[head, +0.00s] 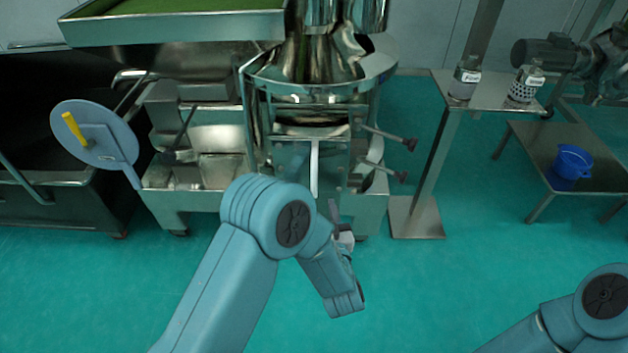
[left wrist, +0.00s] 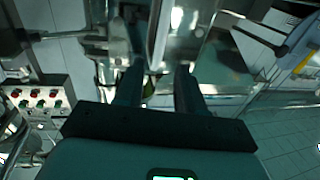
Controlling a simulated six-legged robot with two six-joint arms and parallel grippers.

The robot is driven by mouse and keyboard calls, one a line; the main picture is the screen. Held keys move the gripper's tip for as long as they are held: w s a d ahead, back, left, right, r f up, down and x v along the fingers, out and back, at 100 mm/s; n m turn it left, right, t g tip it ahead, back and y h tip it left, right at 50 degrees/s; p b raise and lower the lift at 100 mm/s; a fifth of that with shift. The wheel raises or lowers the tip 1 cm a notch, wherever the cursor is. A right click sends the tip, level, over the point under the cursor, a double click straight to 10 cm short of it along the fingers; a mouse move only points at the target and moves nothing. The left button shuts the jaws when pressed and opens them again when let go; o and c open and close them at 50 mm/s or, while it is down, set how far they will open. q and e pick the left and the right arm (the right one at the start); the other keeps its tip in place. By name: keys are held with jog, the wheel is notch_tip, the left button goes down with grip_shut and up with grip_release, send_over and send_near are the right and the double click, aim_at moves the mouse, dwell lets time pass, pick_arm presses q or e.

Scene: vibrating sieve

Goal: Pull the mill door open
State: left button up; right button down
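The mill (head: 312,130) is a shiny steel machine with a hopper on top, at the centre of the head view. A pale upright bar (head: 314,168), which looks like the door handle, is on its front. My left gripper (left wrist: 158,72) has two dark fingers spread apart in the left wrist view. A bright upright bar (left wrist: 161,36) shows beyond and between the fingertips; I cannot tell whether they touch it. In the head view my left arm hides most of this gripper. My right gripper is out of view; only part of its arm shows at the lower right.
Two black-knobbed levers (head: 408,144) stick out right of the mill. A round grey disc (head: 95,133) with a yellow handle stands at left. A steel stand (head: 484,92) holds two jars; a low table (head: 600,177) holds a blue bucket (head: 570,166). The green floor in front is clear.

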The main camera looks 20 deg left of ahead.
aim_at(315, 180)
pick_arm(q)
jog(key=b+x, duration=0.1)
jog(key=x, duration=1)
jog(key=shift+c, duration=0.3)
grip_shut()
